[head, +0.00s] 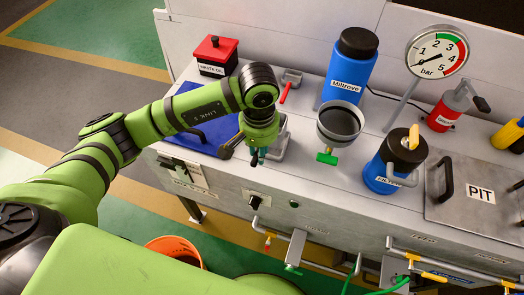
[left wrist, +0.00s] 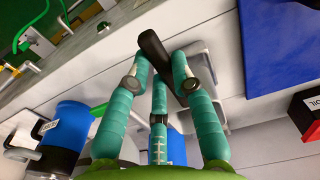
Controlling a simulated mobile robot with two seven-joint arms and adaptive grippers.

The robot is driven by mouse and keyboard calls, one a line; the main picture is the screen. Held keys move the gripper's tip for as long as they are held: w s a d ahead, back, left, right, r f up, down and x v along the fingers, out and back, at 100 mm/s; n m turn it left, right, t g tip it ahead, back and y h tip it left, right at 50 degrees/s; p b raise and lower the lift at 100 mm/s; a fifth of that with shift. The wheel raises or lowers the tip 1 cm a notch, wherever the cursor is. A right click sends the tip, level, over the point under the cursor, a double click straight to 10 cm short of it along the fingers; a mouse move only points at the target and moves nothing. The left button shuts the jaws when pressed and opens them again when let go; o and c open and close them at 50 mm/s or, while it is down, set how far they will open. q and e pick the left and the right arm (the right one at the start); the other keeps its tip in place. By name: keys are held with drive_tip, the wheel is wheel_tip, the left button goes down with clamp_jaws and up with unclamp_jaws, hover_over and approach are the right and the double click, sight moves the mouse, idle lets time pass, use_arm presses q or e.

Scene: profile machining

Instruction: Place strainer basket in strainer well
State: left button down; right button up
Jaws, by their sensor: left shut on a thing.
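My left gripper (head: 257,160) is over the bench, right of the blue mat. In the left wrist view its teal fingers (left wrist: 163,85) are closed around a dark bar-shaped handle (left wrist: 152,48). I cannot tell whether this handle belongs to the strainer basket; no basket shows clearly. A grey metal part (left wrist: 203,72) lies behind the fingers and also shows beside the gripper in the head view (head: 279,143). A grey round bowl with a dark inside (head: 340,120) stands right of the gripper, above a green valve handle (head: 327,158). I cannot tell if it is the strainer well. My right gripper is out of view.
A blue Miltrove bottle (head: 349,70) stands behind the bowl, and a blue filter canister (head: 383,173) is to its right. A pressure gauge (head: 437,52) and a plate marked PIT (head: 470,190) are farther right. A red-topped box (head: 216,56) stands behind the blue mat (head: 203,128).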

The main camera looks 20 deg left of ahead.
use_arm(q)
drive_tip(key=shift+f, duration=0.35)
drive_tip(key=shift+w+f+p, duration=0.15)
drive_tip(key=shift+f+p, duration=0.4)
drive_tip(key=shift+f, duration=1.55)
drive_tip(key=c, duration=1.2)
unclamp_jaws()
drive_tip(key=shift+o, duration=0.6)
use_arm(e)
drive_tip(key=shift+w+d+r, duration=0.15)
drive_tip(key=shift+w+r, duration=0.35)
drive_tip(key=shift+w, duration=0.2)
